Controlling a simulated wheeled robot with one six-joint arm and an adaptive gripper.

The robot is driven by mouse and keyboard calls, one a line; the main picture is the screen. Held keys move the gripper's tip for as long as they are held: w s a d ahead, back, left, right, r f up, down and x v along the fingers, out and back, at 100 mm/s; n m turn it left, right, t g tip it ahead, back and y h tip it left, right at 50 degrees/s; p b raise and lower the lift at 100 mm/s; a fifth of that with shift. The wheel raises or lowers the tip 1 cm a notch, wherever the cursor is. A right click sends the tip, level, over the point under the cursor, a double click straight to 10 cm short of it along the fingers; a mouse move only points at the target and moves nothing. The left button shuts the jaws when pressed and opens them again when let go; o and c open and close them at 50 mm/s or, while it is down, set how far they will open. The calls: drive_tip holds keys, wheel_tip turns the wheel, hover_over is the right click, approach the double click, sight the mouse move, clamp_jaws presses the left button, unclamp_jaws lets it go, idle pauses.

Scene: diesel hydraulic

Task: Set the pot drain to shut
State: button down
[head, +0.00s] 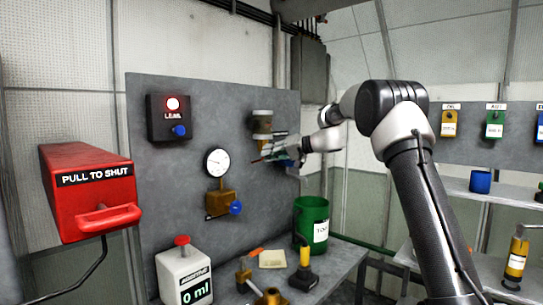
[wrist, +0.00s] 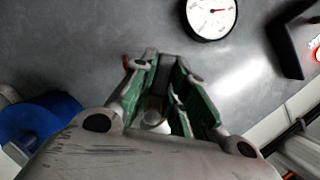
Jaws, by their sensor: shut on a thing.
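The pot (head: 262,122), tan and grey with a clear-looking body, is mounted on the grey panel. My gripper (head: 272,154) is just below it, against the panel. In the wrist view my gripper (wrist: 165,58) has green-padded fingers close together, shut on a small part that they mostly hide. That part appears to be the pot drain handle; a small orange bit (wrist: 126,63) shows beside one fingertip. The drain's own position cannot be read. A blue round part (wrist: 38,118) is at the left of the wrist view, beside my gripper.
A dial gauge (head: 217,163) and a brass valve with a blue knob (head: 236,208) are left of my gripper. A lit red LEAK lamp box (head: 170,117) is higher up. A green bin (head: 312,219) and an additive jug (head: 184,275) stand below. A red PULL TO SHUT box (head: 85,193) juts out left.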

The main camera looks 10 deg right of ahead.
drive_tip(key=m+y, duration=0.1)
drive_tip(key=r+m+y, duration=0.1)
drive_tip(key=m, duration=0.1)
drive_tip(key=shift+s+a+m, duration=0.15)
drive_tip(key=shift+a+m, duration=0.05)
drive_tip(key=shift+m, duration=0.1)
drive_tip(key=shift+r+m+t+y, duration=0.15)
drive_tip(key=shift+r+m+y, duration=0.15)
drive_tip(key=shift+m, duration=0.4)
drive_tip(key=shift+r+m+t+y, duration=0.15)
drive_tip(key=shift+r+m+y, duration=0.1)
drive_tip(key=shift+m, duration=0.45)
drive_tip(key=c, duration=1.4)
unclamp_jaws()
drive_tip(key=v, duration=0.8)
